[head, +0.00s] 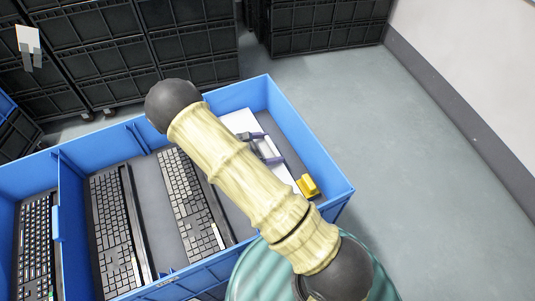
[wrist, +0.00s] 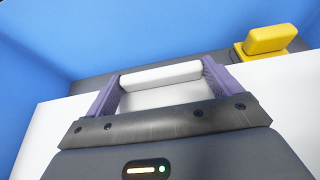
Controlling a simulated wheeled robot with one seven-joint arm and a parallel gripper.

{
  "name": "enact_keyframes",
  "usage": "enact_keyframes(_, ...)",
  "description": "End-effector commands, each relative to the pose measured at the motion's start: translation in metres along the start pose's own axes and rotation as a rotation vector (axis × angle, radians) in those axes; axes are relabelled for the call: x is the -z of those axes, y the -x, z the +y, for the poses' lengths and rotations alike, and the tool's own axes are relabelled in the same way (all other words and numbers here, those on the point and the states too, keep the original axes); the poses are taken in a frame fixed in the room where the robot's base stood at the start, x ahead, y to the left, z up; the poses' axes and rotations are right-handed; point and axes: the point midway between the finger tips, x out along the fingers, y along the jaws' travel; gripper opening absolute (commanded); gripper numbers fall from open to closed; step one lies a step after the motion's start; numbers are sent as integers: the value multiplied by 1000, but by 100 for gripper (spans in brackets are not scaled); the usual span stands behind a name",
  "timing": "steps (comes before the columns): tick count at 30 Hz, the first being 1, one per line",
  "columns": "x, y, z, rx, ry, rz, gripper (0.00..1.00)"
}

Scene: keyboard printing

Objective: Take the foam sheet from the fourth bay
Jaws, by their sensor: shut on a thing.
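The white foam sheet (head: 237,121) lies in the right-hand bay of the blue bin (head: 318,163). In the wrist view the sheet (wrist: 290,95) spreads under and to both sides of my gripper (wrist: 162,73). My gripper (head: 266,147) is down in that bay in the head view, partly behind my arm. Its purple fingers stand apart with a white piece between them, and it is shut on the foam sheet. My arm hides much of the sheet in the head view.
A yellow block (head: 307,186) sits in the same bay, right of my gripper; it also shows in the wrist view (wrist: 268,42). Keyboards (head: 190,196) lie in the bays to the left. Black crates (head: 190,45) stand behind. The floor at right is clear.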

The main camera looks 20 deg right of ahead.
Motion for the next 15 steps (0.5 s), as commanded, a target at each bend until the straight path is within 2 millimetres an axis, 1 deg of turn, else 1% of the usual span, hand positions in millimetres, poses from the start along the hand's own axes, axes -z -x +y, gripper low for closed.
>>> enact_keyframes(1, -14, 6, 0, -2, -5, 2, 68)
enact_keyframes(11, -97, 41, 0, -2, -6, 3, 68)
enact_keyframes(15, -134, 56, 0, -2, -7, 3, 68)
